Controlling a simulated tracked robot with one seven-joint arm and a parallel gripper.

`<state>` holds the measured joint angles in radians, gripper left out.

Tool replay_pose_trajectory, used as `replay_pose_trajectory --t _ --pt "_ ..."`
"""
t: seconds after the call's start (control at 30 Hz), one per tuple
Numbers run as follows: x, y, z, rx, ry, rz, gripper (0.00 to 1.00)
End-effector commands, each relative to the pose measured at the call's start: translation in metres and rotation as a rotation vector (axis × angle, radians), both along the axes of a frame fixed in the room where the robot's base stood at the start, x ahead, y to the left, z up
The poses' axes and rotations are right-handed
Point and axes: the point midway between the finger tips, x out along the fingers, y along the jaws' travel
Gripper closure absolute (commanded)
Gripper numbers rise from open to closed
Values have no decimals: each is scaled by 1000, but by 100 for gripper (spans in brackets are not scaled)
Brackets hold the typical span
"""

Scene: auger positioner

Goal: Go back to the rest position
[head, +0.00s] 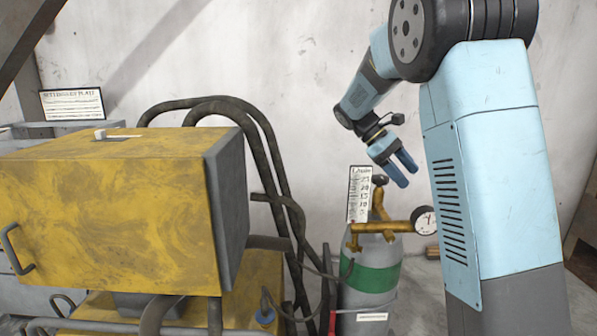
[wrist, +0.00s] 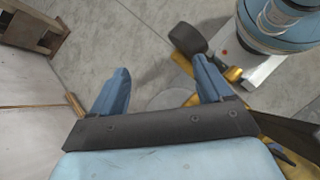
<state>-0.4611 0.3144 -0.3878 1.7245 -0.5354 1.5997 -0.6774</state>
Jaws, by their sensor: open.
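My gripper (head: 403,168) hangs at the end of my light-blue arm, fingers pointing down and to the right. It is above and slightly right of the gas cylinder's brass valve (head: 382,228). In the wrist view my gripper (wrist: 160,85) shows two blue fingers spread apart with nothing between them, only grey floor beyond. The gas cylinder (head: 370,280) is grey with a green band and stands upright.
A scratched yellow machine box (head: 110,210) with a grey side fills the left, with dark hoses (head: 265,150) looping behind it. A lettered plate (head: 72,104) stands at the back. In the wrist view a wooden pallet or crate (wrist: 35,30) lies at the upper left.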

Motion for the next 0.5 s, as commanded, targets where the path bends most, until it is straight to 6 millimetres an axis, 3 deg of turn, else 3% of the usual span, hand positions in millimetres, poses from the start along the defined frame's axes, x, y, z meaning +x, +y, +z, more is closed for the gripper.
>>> replay_pose_trajectory --t 0.2,0.5 --pt "-47 -13 12 140 -166 -81 21" --pt "-111 -14 23 309 -394 -207 21"
